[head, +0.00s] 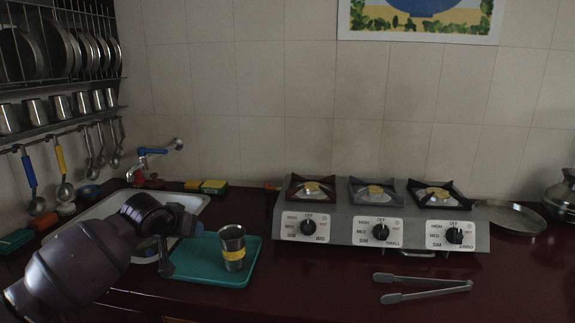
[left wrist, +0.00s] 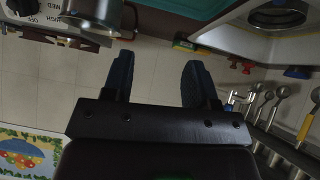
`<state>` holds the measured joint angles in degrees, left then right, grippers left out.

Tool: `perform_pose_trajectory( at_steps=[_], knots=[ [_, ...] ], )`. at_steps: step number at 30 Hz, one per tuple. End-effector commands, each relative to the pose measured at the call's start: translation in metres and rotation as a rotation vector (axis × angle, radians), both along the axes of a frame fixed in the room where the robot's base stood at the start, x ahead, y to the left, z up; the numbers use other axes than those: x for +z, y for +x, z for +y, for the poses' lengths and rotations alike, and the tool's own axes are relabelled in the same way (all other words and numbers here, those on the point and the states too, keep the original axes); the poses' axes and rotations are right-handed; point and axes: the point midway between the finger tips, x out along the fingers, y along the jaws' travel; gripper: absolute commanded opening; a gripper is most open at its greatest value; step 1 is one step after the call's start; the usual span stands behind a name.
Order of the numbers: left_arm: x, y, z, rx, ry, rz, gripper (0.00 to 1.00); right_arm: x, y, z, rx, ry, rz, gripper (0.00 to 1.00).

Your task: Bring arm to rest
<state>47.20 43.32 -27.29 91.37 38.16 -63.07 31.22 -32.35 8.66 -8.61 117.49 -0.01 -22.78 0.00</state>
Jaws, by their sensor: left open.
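My left arm reaches in from the lower left in the head view. My left gripper (head: 166,258) hangs over the left edge of the teal tray (head: 211,280), beside the steel cup with a yellow band (head: 232,258). The cup stands upright on the tray, apart from the gripper. In the left wrist view, two dark fingers of the gripper (left wrist: 158,62) stand wide apart with nothing between them. That view is upside down and shows the steel cup (left wrist: 92,14) at the upper left. My right gripper is not in view.
A three-burner stove (head: 380,225) stands behind and right of the tray. Grey tongs (head: 425,288) lie on the dark red counter in front of it. A sink (head: 185,202) and a wall rack with pans and ladles are at the left. The counter's front right is clear.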

Motion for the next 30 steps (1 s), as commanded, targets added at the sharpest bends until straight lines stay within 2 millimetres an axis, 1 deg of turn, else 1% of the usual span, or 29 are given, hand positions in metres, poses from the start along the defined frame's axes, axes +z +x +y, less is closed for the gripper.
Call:
perform_pose_trajectory(
  at_steps=[1,4,6,9,12,17,21,26,27,29,30],
  knots=[
    [-0.012,-0.007,-0.012,-0.058,0.013,-0.062,0.53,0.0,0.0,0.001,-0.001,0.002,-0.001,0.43],
    [-0.026,-0.02,-0.028,-0.154,0.052,-0.194,0.53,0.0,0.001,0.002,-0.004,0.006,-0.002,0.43],
    [-0.037,-0.033,-0.037,-0.203,0.074,-0.276,0.53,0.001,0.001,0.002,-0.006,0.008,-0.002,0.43],
    [-0.054,-0.055,-0.046,-0.25,0.101,-0.375,0.53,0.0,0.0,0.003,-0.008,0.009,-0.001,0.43],
    [-0.071,-0.079,-0.049,-0.271,0.126,-0.453,0.53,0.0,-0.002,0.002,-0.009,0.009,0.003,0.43],
    [-0.099,-0.122,-0.048,-0.269,0.158,-0.535,0.53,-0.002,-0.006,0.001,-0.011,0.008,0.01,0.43],
    [-0.123,-0.162,-0.041,-0.237,0.178,-0.57,0.53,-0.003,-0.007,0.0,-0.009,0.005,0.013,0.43],
    [-0.153,-0.211,-0.027,-0.176,0.19,-0.559,0.53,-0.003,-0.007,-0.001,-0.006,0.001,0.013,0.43],
    [-0.161,-0.224,-0.023,-0.156,0.188,-0.546,0.53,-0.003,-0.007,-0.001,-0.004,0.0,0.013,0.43],
    [-0.173,-0.243,-0.017,-0.126,0.187,-0.524,0.53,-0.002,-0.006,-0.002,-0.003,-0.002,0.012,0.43],
    [-0.182,-0.257,-0.012,-0.105,0.185,-0.504,0.53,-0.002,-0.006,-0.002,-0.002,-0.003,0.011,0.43]
  ],
)
